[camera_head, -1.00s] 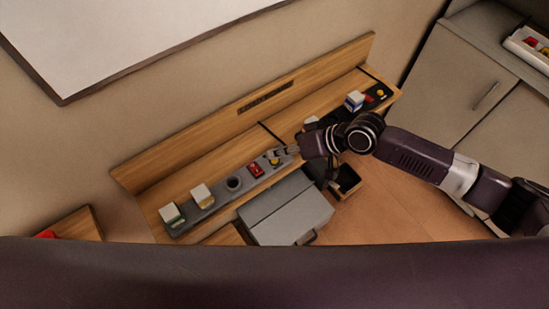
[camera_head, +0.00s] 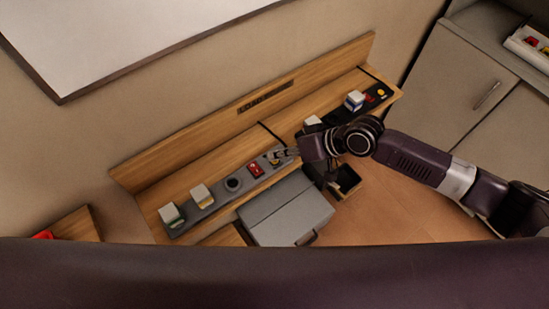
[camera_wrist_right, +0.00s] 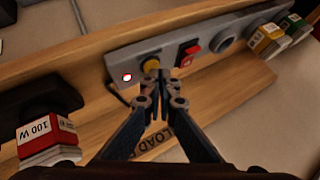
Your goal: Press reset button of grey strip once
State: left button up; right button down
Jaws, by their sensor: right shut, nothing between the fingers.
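The grey strip (camera_head: 207,211) lies along the wooden ledge in the head view; it also crosses the top of the right wrist view (camera_wrist_right: 119,61). Near its end sits a round yellow button (camera_wrist_right: 151,65), probably the reset button, between a small red-and-white lamp (camera_wrist_right: 127,77) and a red rocker switch (camera_wrist_right: 190,52). My right gripper (camera_wrist_right: 161,75) is shut and empty, its tips beside and just below the yellow button in the wrist view. I cannot tell whether they touch it. In the head view, the right gripper (camera_head: 287,154) partly covers the button. My left gripper is out of view.
The strip also holds a round socket (camera_head: 234,184) and two block-like plugs. A black strip (camera_head: 376,95) with another red switch and yellow button lies farther right on the ledge. A grey box (camera_head: 287,213) and a black open bin (camera_head: 347,181) stand in front.

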jog(key=shift+f, duration=0.3)
jog(key=shift+r, duration=0.1)
dwell(0.3)
jog(key=shift+r+p, duration=0.75)
notch_tip(320, 180, up, 5)
jog(key=p, duration=0.5)
jog(key=shift+r, duration=0.1)
dwell(0.5)
